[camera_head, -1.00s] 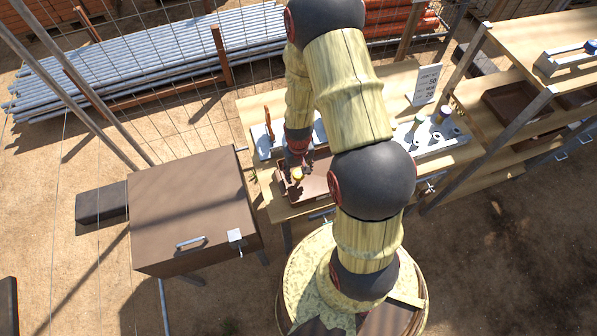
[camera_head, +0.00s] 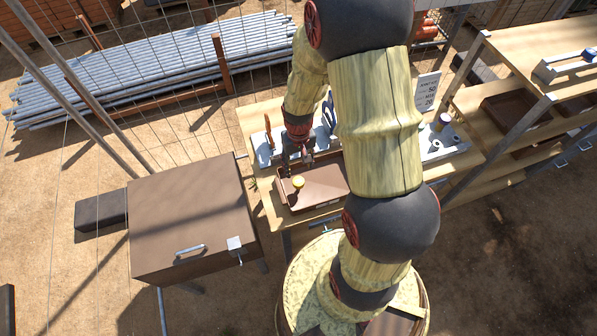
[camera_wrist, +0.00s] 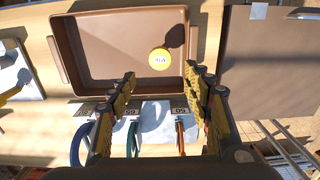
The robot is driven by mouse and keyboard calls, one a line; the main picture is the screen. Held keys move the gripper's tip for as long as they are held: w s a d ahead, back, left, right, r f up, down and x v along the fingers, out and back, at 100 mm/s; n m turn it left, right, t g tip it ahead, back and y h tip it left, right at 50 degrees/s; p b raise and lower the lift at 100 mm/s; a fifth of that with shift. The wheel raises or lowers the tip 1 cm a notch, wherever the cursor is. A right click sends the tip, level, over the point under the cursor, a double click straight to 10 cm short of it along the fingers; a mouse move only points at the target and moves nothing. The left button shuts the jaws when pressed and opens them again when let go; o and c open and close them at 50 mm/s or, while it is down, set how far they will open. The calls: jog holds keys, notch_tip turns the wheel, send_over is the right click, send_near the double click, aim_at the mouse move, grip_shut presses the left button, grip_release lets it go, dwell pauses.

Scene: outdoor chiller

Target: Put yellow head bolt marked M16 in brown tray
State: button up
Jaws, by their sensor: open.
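The yellow head bolt (camera_wrist: 160,59), marked M16 on its round top, is inside the brown tray (camera_wrist: 93,84) in the wrist view, towards the tray's right end. In the head view the yellow bolt (camera_head: 298,182) shows in the left part of the brown tray (camera_head: 318,205). My gripper (camera_wrist: 160,88) is open and empty, with its fingers apart beside the tray's edge. It also shows in the head view (camera_head: 308,160), at the tray's far side and apart from the bolt. The bolt's shank is hidden under its head.
Several coloured hooked items with number tags (camera_wrist: 133,138) stand close beside the tray, under my fingers. A brown cabinet (camera_head: 190,208) stands left of the table. A sign (camera_head: 427,90) and shelving (camera_head: 520,75) are at the right.

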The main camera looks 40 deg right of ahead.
jog(key=s+a+r+n+t, duration=0.1)
jog(key=a+r, duration=0.2)
jog(key=r, duration=0.7)
jog(key=a+r+n+t, duration=0.1)
jog(key=a+r+t, duration=0.15)
jog(key=r, duration=0.75)
jog(key=s+a+r+t, duration=0.1)
jog(key=s+a+r, duration=0.2)
jog(key=s+r, duration=0.2)
jog(key=s+a+r+n+t, duration=0.1)
jog(key=s+a+r, duration=0.2)
jog(key=s+r, duration=0.3)
notch_tip(320, 180, up, 2)
jog(key=shift+s+a+r, duration=0.15)
jog(key=shift+a+r, duration=0.05)
jog(key=shift+a, duration=0.05)
jog(key=shift+f, duration=0.1)
